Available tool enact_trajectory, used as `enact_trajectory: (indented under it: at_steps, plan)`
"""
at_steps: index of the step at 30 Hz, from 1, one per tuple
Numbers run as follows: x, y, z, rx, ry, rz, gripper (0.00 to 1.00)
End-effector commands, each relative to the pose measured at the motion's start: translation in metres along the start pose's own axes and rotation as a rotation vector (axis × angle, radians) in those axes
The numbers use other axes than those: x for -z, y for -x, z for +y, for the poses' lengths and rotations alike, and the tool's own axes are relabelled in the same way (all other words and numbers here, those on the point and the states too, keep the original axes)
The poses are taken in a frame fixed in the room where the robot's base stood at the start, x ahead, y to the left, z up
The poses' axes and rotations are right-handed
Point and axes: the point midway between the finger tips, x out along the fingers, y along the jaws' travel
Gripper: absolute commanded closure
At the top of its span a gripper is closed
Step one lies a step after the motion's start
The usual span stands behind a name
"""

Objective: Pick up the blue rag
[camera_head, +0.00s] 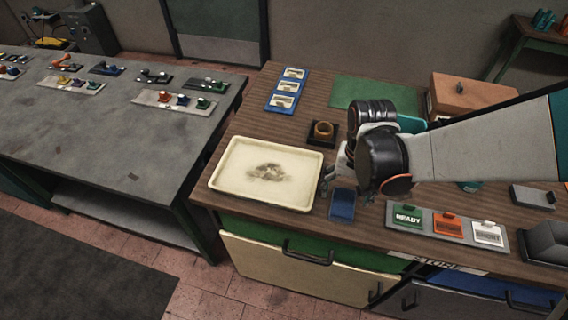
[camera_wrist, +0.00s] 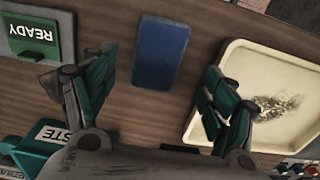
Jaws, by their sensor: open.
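The blue rag (camera_head: 343,204) is a flat blue rectangle on the brown wooden counter, just right of the cream tray in the head view. In the wrist view the blue rag (camera_wrist: 160,53) lies flat and fully visible, ahead of and between my spread fingers. My gripper (camera_wrist: 152,80) is open and empty, with green fingers on either side. In the head view my gripper (camera_head: 336,176) is above the counter close to the rag, partly hidden by my own wrist.
A cream tray (camera_head: 222,180) with a dark stain lies left of the rag. A sign holder with a green READY card (camera_head: 408,216), an orange card (camera_head: 447,226) and a white card (camera_head: 487,233) stands to the right.

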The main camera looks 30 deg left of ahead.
Motion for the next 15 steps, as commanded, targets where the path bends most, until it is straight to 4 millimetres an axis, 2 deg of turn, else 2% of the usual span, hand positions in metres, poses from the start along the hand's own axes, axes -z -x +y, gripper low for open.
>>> enact_trajectory:
  at_steps: [10, 15]
  plan:
    - [-0.001, -0.044, 0.002, 0.000, 0.000, 0.000, 0.22]
    - [-0.002, -0.052, 0.002, 0.000, -0.001, 0.000, 0.22]
